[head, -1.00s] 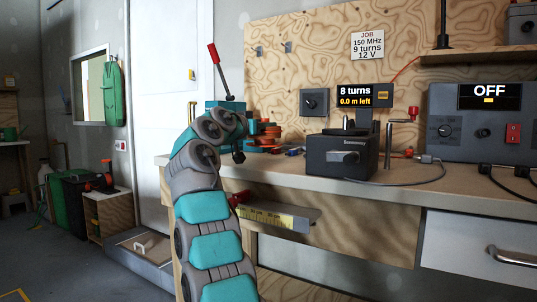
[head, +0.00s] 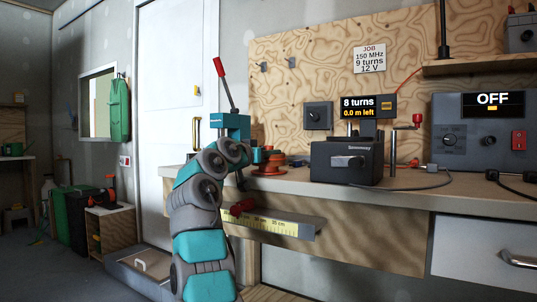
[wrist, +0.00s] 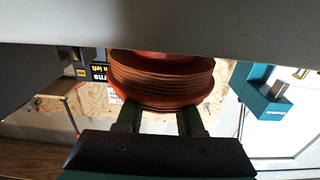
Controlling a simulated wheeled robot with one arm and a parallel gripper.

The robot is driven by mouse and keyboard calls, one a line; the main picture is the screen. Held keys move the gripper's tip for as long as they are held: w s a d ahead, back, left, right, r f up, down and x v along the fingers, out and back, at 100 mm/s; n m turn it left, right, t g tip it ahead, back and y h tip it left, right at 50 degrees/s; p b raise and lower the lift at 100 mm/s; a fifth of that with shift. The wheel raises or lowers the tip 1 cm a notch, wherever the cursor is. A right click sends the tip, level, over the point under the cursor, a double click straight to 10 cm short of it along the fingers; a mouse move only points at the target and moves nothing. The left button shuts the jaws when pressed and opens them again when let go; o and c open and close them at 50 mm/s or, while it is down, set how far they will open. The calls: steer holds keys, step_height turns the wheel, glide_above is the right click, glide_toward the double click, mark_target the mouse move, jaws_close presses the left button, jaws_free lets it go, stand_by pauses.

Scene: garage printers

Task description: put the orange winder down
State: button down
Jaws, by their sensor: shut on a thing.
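The orange winder (head: 270,167) is a round, ridged spool shape. It shows in the head view at the left end of the workbench, low over the bench top, partly hidden by my gripper. I cannot tell whether it touches the bench. In the wrist view the winder (wrist: 160,82) fills the upper middle, with its wide rim toward my fingers. My gripper (wrist: 160,120) is shut on it, one finger at each side of the lower rim. In the head view my gripper (head: 256,156) is small beside the winder.
A teal lever press (head: 230,126) with a red handle stands just left of the winder. A black machine (head: 347,161) with a display reading "8 turns" stands to the right. A ruled ledge (head: 270,226) juts from the bench front.

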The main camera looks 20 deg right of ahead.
steer(key=c, duration=0.5)
jaws_free()
steer(key=shift+f, duration=0.1)
steer(key=shift+c, duration=0.2)
steer(key=shift+r+p, duration=0.35)
steer(key=shift+r, duration=0.05)
steer(key=shift+s+a, duration=0.25)
steer(key=shift+a, duration=0.15)
steer(key=b+v, duration=0.1)
steer(key=v, duration=1)
steer(key=shift+s, duration=0.1)
